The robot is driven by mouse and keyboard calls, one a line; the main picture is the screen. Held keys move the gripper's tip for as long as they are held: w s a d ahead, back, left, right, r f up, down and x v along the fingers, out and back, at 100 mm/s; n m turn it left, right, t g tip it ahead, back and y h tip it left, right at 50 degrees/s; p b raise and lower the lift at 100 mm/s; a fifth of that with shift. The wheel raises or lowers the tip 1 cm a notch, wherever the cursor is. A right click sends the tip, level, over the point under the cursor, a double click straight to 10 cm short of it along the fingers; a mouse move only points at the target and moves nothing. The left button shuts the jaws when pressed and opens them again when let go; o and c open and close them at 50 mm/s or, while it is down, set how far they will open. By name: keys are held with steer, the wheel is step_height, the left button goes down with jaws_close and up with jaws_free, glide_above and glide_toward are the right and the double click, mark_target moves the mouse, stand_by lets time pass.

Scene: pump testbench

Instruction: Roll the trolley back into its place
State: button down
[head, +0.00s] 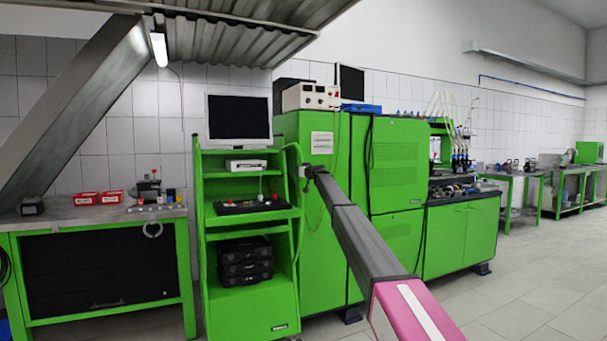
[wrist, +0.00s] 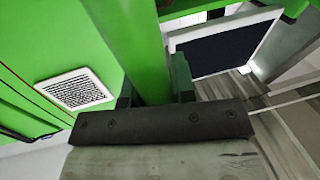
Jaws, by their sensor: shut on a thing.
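The trolley (head: 245,304) is a tall green cart in the left half of the head view. It carries a monitor (head: 239,117), a keyboard shelf and a stack of black boxes. It stands upright between the left workbench and the big green cabinet. My gripper (head: 308,172) is at the upper right side of the trolley, at its handle. In the wrist view my gripper (wrist: 153,90) has a dark finger on each side of a green bar (wrist: 147,45), the trolley's handle, and is shut on it. The trolley's wheels are hard to make out.
The green test cabinet (head: 398,165) stands close to the trolley's right. The left workbench (head: 100,225), with red bins (head: 98,198), stands close to its left. A tiled wall is behind. Open floor (head: 520,290) lies at the right and front.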

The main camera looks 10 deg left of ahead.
steer(key=shift+w+a, duration=0.35)
steer(key=shift+w, duration=0.3)
steer(key=c, duration=1)
jaws_free()
steer(key=shift+o, duration=0.2)
steer(key=v, duration=1)
steer(key=shift+s+d, duration=0.25)
